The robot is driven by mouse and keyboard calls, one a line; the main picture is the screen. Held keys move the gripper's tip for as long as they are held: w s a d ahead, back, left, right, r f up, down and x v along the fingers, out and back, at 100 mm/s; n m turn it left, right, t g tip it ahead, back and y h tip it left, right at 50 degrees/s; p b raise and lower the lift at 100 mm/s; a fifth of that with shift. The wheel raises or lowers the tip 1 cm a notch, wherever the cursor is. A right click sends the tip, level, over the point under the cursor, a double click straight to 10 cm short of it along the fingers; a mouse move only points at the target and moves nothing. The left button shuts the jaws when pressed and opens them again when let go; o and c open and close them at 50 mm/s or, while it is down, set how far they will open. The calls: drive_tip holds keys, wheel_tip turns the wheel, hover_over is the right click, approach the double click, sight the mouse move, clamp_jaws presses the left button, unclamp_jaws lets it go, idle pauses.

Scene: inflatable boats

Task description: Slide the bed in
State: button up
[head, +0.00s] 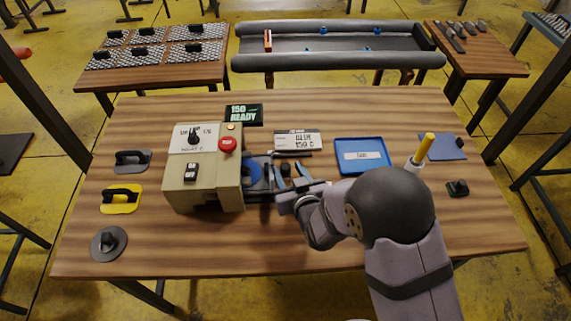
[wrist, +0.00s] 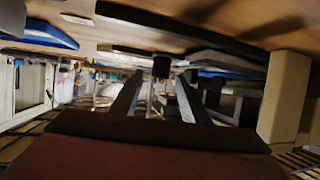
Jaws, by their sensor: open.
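The beige press machine (head: 205,170) stands left of centre on the table. Its dark bed (head: 258,175) sticks out of the right side, with a blue round piece (head: 251,170) on it, partly inside the housing. In the wrist view the blue piece (wrist: 218,73) lies beside the beige housing (wrist: 285,95). My gripper (head: 292,174) is just right of the bed's outer end, low over the table. In the wrist view my gripper (wrist: 160,88) has its fingers apart. A small dark block (wrist: 161,67) shows between or just beyond the fingertips; whether they touch it is unclear.
A display (head: 244,114) reads "150 READY". A card (head: 298,140) reads "BLUE 150 C". Hand tools, including a yellow one (head: 121,198), lie left of the machine.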

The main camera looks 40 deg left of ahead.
sight(286, 167)
drive_tip(key=shift+p+x, duration=0.3)
drive_tip(key=shift+x, duration=1.3)
